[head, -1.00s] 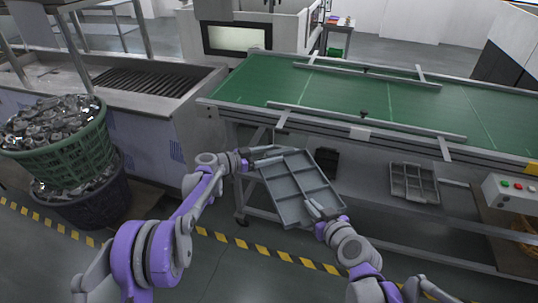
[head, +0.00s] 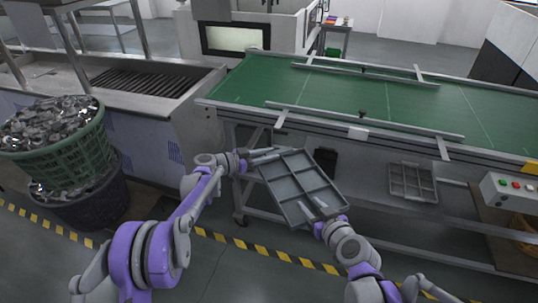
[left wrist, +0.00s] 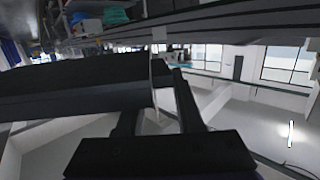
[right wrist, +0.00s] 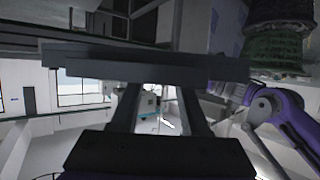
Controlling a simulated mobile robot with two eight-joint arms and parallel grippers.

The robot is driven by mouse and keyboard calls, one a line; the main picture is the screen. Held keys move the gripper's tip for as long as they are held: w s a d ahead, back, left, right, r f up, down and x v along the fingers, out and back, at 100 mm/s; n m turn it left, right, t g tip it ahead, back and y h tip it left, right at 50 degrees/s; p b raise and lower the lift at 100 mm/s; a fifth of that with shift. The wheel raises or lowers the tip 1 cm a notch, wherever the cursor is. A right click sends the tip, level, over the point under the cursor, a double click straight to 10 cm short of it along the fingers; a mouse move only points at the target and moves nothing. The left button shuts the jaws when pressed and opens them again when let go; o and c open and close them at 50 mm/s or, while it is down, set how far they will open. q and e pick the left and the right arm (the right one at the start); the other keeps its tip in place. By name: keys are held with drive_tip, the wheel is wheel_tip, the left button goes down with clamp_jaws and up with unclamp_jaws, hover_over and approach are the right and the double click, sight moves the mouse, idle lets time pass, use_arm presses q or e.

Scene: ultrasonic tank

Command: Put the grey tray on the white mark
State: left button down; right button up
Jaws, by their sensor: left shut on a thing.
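The grey tray (head: 290,187), divided into compartments, is held tilted in the air in front of the conveyor. My left gripper (head: 262,158) is shut on its far left edge; in the left wrist view the tray's dark side (left wrist: 75,90) runs into the fingers. My right gripper (head: 316,207) is at the tray's near edge with its fingers spread. In the right wrist view the tray's edge (right wrist: 145,65) crosses in front of the open fingers. I cannot make out a clear white mark; thin pale lines cross the green belt (head: 380,100).
Another grey tray (head: 413,182) sits beneath the conveyor, with a black bin (head: 325,160) to its left. Metal rails (head: 365,120) run along the belt. A control box (head: 512,190) is at right. A green basket (head: 65,150) of metal parts stands left. The belt between the rails is clear.

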drive_tip(key=shift+s, duration=0.1)
drive_tip(key=v, duration=1.2)
use_arm(q)
drive_tip(key=s+a+f+n+t+y, duration=0.1)
drive_tip(key=s+a+n+t+y, duration=0.7)
drive_tip(key=s+a, duration=0.6)
drive_tip(key=s+d+f+n+y, duration=0.1)
drive_tip(key=s+f+n+y, duration=0.2)
drive_tip(key=s+f+y, duration=0.2)
drive_tip(key=shift+s+d+n+y, duration=0.2)
drive_tip(key=shift+s+n+y, duration=0.2)
drive_tip(key=shift+s, duration=0.75)
use_arm(e)
drive_tip(key=s+d+f+m+g+h, duration=0.2)
drive_tip(key=s+f+g, duration=0.1)
drive_tip(key=s+f, duration=0.2)
drive_tip(key=s+d+f+m+g+h, duration=0.2)
drive_tip(key=s+d+f+g+h, duration=0.1)
drive_tip(key=s, duration=0.5)
wheel_tip(320, 180, down, 3)
drive_tip(key=shift+d+r+m+g, duration=0.2)
drive_tip(key=shift+d+m+g, duration=0.1)
drive_tip(key=shift+g, duration=0.2)
